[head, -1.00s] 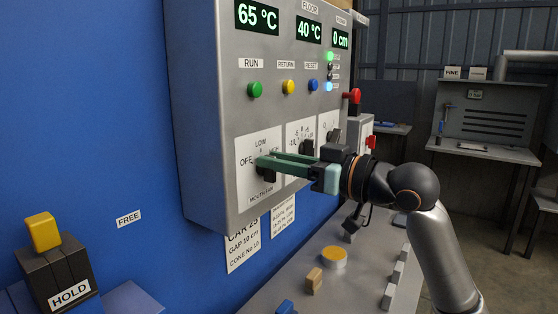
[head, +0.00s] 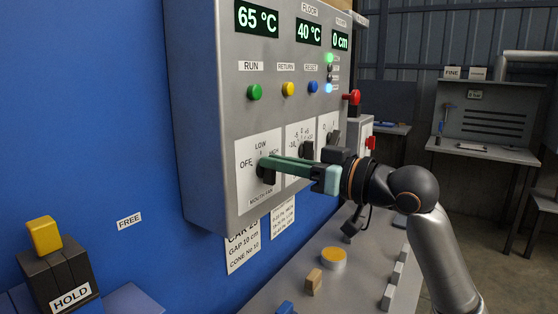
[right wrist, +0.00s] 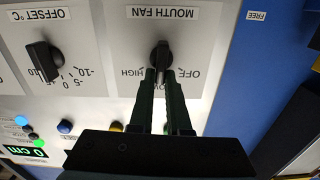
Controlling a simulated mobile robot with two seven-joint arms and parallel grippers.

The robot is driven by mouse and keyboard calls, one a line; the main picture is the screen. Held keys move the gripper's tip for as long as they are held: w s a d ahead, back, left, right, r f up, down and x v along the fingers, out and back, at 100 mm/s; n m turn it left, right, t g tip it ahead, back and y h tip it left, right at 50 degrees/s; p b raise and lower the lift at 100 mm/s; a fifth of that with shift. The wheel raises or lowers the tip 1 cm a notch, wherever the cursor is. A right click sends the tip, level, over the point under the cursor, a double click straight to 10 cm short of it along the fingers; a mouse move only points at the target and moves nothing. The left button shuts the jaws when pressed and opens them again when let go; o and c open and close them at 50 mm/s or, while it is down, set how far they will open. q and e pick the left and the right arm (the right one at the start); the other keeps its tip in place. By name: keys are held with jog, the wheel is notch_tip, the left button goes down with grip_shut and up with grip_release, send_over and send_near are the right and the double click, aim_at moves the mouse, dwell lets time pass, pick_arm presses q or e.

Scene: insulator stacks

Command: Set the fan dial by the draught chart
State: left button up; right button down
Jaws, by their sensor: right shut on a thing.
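The fan dial (head: 266,174) is a black knob on a white MOUTH FAN plate marked OFF, LOW and HIGH. In the right wrist view the plate is upside down and the dial (right wrist: 161,54) stands in line with the LOW label, which the fingers partly cover. My right gripper (head: 268,163) is shut on the dial, its green fingers on either side of the knob's bar. I cannot tell which sheet is the draught chart. My left gripper is out of view.
The grey control panel (head: 205,120) has RUN, RETURN and RESET buttons and displays reading 65 °C, 40 °C and 0 cm. The offset dial (right wrist: 43,60) is beside the fan dial. A HOLD/FREE lever (head: 44,233) stands lower left. A bench (head: 300,265) lies below.

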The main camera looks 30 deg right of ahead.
pick_arm(q)
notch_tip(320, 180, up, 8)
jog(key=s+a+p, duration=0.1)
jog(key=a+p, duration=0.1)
jog(key=p, duration=0.8)
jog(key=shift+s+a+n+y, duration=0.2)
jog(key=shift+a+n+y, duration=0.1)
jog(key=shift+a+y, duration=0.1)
pick_arm(e)
jog(key=shift+w+d+f+m, duration=0.1)
jog(key=shift+d+f+m, duration=0.1)
jog(key=shift+m, duration=1.7)
jog(key=shift+w+d+f+m, duration=0.1)
jog(key=shift+d+m, duration=0.15)
jog(key=shift+m, duration=1.65)
jog(key=shift+w+d+f+m, duration=0.1)
jog(key=shift+d+f+m, duration=0.1)
jog(key=shift+m, duration=1.7)
jog(key=c, duration=0.9)
grip_release()
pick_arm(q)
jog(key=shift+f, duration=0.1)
